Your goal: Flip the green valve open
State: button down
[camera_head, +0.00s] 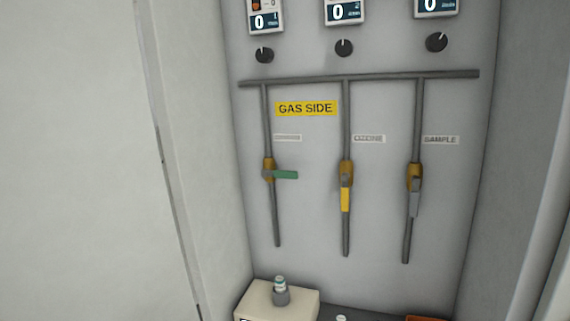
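The green valve (285,174) is on the left vertical pipe of the gas panel. Its green handle points sideways to the right, across the pipe, from a brass-coloured body (269,165). My gripper does not show in this view, so nothing is seen touching the handle.
A yellow-handled valve (345,198) and a grey-handled valve (414,203) hang on the middle and right pipes, handles down along them. A horizontal pipe (360,77) joins them above. A beige box (277,300) stands below. Cabinet side walls flank the panel.

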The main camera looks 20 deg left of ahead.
aim_at(276, 173)
jog(key=u, duration=0.1)
jog(key=i, duration=0.95)
jog(key=z, duration=0.1)
